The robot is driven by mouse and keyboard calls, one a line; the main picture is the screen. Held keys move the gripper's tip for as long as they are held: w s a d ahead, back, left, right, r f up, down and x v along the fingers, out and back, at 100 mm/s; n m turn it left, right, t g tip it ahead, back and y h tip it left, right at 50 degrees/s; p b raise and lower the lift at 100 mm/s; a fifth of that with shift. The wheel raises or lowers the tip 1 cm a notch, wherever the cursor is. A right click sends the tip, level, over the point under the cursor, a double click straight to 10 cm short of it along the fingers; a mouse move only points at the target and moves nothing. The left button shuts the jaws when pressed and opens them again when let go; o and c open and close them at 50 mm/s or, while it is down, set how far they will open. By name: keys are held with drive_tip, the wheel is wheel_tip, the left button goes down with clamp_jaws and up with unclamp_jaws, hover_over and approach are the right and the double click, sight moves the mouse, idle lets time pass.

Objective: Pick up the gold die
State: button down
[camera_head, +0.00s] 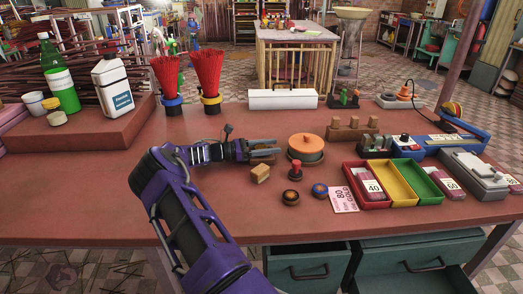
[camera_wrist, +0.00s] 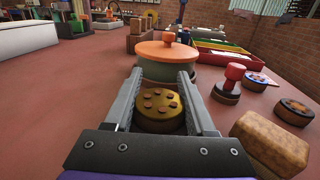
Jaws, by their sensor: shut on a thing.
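The gold die (camera_wrist: 159,104) is a short round gold disc with a ring of reddish dots on its face. In the wrist view it sits between the two grey fingers of my gripper (camera_wrist: 162,85), which are shut on it. In the head view my gripper (camera_head: 268,147) is low over the red-brown table, and I cannot make out the die there. Whether the die touches the table is not clear.
A pot with an orange lid (camera_head: 306,145) stands just beyond my fingertips. Red, yellow and green trays (camera_head: 396,181) lie right. The table's front left is clear.

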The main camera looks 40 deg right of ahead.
drive_tip(key=shift+r, duration=0.1)
wheel_tip(320, 180, up, 10)
drive_tip(key=p, duration=0.1)
idle(0.3)
drive_tip(key=shift+w+a, duration=0.1)
